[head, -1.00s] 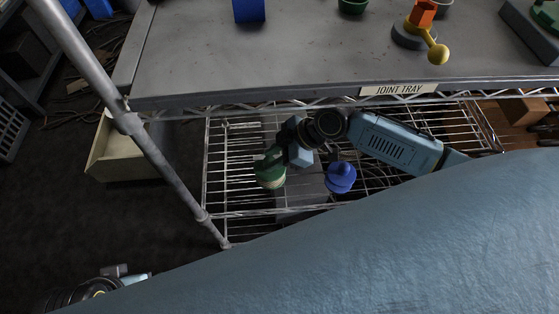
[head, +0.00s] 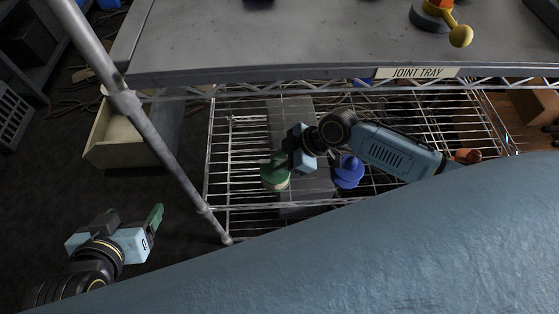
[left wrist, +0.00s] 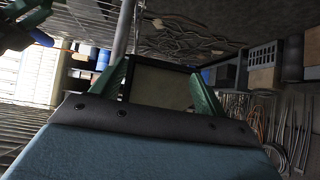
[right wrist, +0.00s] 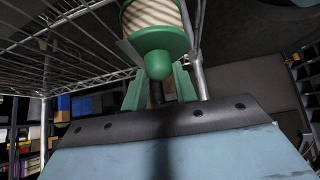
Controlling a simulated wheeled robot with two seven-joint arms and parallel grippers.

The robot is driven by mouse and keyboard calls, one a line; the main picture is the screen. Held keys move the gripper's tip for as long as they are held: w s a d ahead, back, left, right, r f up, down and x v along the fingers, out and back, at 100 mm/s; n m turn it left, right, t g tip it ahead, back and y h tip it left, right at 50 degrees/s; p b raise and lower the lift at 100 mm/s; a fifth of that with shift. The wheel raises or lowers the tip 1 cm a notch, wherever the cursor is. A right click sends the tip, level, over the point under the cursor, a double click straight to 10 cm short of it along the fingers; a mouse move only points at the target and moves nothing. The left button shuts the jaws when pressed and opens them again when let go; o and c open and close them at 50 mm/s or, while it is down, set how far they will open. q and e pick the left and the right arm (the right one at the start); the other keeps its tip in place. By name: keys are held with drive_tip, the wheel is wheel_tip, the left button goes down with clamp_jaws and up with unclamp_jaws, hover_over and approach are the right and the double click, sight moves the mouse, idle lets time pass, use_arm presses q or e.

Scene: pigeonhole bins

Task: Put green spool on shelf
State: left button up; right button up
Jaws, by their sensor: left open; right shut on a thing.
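The green spool (head: 274,178) is held by my right gripper (head: 284,166), which is shut on it, over the left part of the lower wire shelf (head: 235,192). In the right wrist view the spool (right wrist: 160,38) has a green flange and knob, with striped cord wound above them. I cannot tell whether it touches the shelf. My left gripper (head: 133,220) is open and empty, left of the rack and outside the shelf. Its spread green fingers also show in the left wrist view (left wrist: 158,80).
A blue knobbed piece (head: 348,174) is on the lower shelf, right of the spool. The grey upper deck (head: 270,45) with a "JOINT TRAY" label (head: 417,72) lies above. A metal post (head: 160,140) stands between my grippers. A cream bin (head: 115,145) is at left.

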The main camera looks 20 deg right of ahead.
drive_tip(key=o, duration=0.9)
drive_tip(key=shift+o, duration=0.2)
